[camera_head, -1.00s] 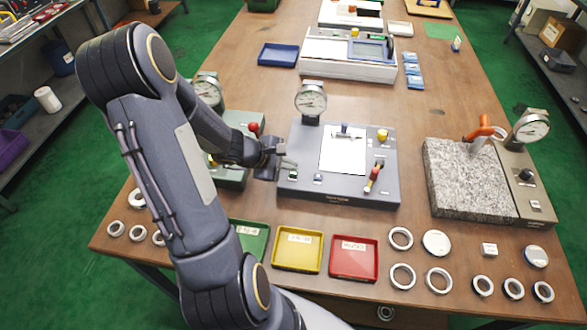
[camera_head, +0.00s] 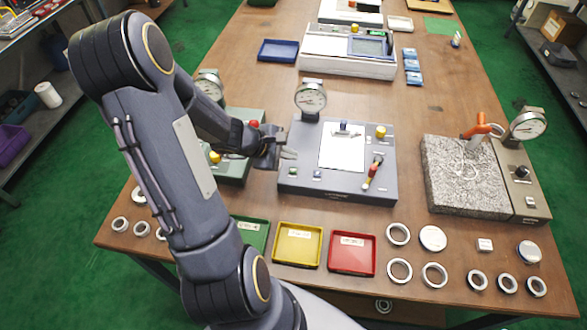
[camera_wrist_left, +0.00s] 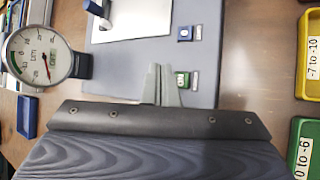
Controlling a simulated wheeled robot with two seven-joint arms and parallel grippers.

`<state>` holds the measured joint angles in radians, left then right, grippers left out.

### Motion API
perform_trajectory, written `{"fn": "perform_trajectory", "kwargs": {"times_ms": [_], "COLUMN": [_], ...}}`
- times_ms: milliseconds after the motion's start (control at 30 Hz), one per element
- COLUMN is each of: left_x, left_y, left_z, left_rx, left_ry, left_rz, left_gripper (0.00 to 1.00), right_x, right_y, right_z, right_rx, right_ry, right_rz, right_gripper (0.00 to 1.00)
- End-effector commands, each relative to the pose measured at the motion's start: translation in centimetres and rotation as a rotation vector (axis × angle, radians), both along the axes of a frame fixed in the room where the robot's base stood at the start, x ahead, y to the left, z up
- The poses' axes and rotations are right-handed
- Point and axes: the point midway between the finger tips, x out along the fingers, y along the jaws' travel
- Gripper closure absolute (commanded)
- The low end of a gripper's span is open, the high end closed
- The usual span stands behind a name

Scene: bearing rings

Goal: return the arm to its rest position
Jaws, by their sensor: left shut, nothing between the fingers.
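My left arm comes in from the left in the head view. Its gripper (camera_head: 287,153) is at the left edge of the grey gauge station (camera_head: 330,192), over or just beside its surface. The gripper is shut and empty. In the left wrist view the closed fingertips (camera_wrist_left: 161,84) point at the station, near a green button (camera_wrist_left: 182,80) and a blue button (camera_wrist_left: 185,34). I cannot tell whether they touch the panel. My right gripper is not in view.
Green, yellow (camera_head: 297,245) and red (camera_head: 351,253) trays lie along the front edge. Several bearing rings (camera_head: 398,234) lie at the right front. A dial gauge (camera_head: 310,99) stands behind the station. A granite block (camera_head: 465,178) is at the right. Bare wood lies between station and block.

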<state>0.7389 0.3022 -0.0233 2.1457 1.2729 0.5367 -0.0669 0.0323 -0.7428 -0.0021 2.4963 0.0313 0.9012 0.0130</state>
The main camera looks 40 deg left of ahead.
Motion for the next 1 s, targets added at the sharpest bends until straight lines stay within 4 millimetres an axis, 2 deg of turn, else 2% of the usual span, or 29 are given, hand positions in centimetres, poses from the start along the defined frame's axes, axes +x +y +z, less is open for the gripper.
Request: {"fn": "perform_trajectory", "kwargs": {"times_ms": [467, 567, 667, 767, 900, 1000], "left_x": [0.0, 0.0, 0.0, -0.9, -4.5, -8.0], "left_y": [0.0, -0.5, -2.5, -6.0, -11.4, -14.1], "left_z": [0.1, 0.8, 3.2, 7.0, 11.8, 13.8], "left_rx": [0.000, 0.013, 0.060, 0.154, 0.332, 0.476], "left_ry": [0.000, -0.013, -0.059, -0.137, -0.249, -0.310], "left_rz": [0.000, -0.030, -0.136, -0.332, -0.661, -0.877], "left_gripper": [1.00, 1.00, 1.00, 1.00, 1.00, 1.00], "right_x": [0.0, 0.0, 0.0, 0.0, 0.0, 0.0], "right_y": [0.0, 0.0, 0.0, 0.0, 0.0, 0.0], "right_z": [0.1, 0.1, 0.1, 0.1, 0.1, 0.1], "right_rx": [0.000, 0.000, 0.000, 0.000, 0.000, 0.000], "right_ry": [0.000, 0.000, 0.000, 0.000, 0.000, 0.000], "right_rz": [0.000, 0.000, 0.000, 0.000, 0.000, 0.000], "right_gripper": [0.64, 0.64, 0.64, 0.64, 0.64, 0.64]}}
